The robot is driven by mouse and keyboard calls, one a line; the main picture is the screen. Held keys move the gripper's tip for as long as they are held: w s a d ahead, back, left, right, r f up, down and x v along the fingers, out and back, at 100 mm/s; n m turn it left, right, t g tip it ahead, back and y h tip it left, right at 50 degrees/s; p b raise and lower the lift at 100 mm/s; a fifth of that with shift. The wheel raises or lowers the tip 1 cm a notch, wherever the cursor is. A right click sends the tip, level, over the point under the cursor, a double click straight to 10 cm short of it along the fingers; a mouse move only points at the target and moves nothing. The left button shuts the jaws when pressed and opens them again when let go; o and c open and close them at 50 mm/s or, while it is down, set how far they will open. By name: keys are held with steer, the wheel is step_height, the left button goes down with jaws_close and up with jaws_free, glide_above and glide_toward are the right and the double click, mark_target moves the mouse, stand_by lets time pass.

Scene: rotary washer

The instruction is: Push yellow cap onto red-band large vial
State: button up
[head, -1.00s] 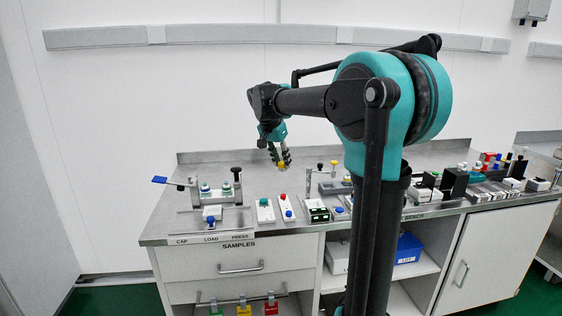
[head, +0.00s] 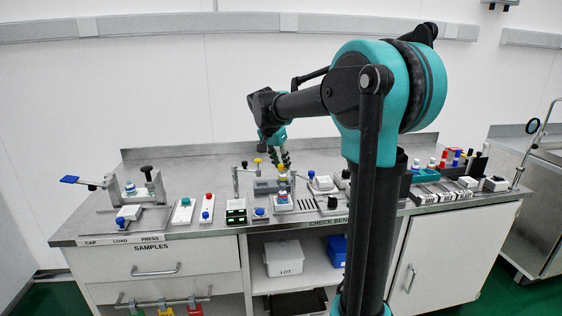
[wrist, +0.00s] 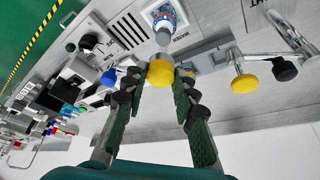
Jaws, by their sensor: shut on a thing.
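My gripper (wrist: 150,85) is shut on the yellow cap (wrist: 160,73), a round yellow piece between its two fingertips. In the head view my gripper (head: 282,164) is over the middle of the bench, with the yellow cap (head: 281,173) at its tips. I cannot tell from the head view how well cap and vial line up.
Beside the vial stands a post fixture with a yellow knob (wrist: 244,84) and a black knob (wrist: 285,68). A grey block (head: 266,186) sits close by. A lever press (head: 140,190) stands at the left end. Racks and capped vials (head: 443,162) crowd the right. The bench back is clear.

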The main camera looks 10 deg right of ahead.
mark_target(283, 184)
steer(key=shift+d+f, duration=0.15)
steer(key=shift+f, duration=3.05)
steer(key=shift+f, duration=0.35)
stand_by(0.8)
steer(key=shift+f, duration=0.25)
steer(key=shift+c, duration=0.6)
steer(key=o, duration=0.9)
steer(key=shift+r, duration=0.1)
